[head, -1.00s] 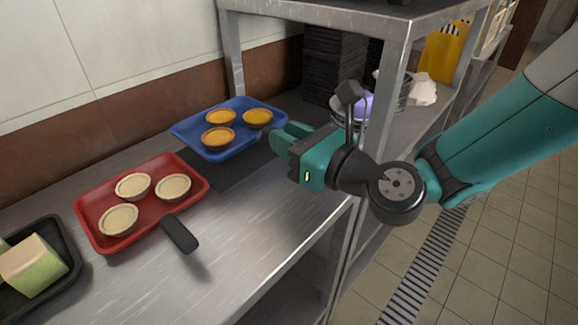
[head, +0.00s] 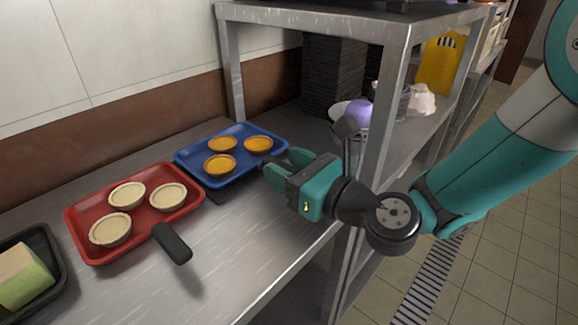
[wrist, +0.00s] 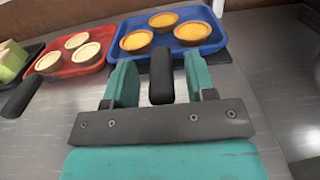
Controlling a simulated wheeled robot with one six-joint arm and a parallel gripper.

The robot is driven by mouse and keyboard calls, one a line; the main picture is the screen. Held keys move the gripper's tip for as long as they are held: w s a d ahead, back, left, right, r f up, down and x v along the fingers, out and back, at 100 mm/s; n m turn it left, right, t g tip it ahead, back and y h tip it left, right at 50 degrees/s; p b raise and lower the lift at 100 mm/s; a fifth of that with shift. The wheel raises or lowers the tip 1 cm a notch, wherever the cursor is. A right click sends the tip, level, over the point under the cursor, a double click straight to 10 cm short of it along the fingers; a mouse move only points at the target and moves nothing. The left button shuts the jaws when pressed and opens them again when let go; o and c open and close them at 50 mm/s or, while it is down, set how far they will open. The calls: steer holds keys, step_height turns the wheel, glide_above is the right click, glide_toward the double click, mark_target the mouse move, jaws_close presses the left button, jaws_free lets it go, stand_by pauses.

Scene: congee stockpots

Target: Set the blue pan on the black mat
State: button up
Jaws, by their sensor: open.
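The blue pan (head: 190,158) holds three orange-filled tarts and appears to sit flat on the black mat (head: 214,193). It covers most of the mat, whose dark edge shows at its near side. In the wrist view the blue pan (wrist: 170,51) is straight ahead, its black handle (wrist: 161,78) pointing back between my fingers. My gripper (head: 283,165) is open around the handle, also in the wrist view (wrist: 160,82), with a gap on each side of the handle. The mat's part under the pan is hidden.
A red pan (head: 85,222) with three pale tarts and a black handle stands to the left. A black tray (head: 55,250) with a green-sided block is at the far left. A metal shelf post (head: 380,130) stands close right of my gripper. The front counter is bare.

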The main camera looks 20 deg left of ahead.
steer(key=shift+r, duration=0.2)
steer(key=s+d+f+n+g+h+b, duration=0.1)
steer(key=s+d+n+h, duration=0.3)
steer(key=d+n, duration=0.5)
steer(key=s+d+f+n+g+h+b, duration=0.2)
steer(key=s+d+n, duration=0.4)
steer(key=d+n, duration=0.4)
steer(key=s+d+f+n+g+h+b, duration=0.1)
steer(key=s+d+n+g+h+b, duration=0.3)
steer(key=d+n, duration=0.6)
steer(key=shift+s+f+n+h+b, duration=0.3)
steer(key=shift+s+h+b, duration=0.35)
steer(key=shift+h, duration=0.55)
steer(key=shift+d, duration=0.1)
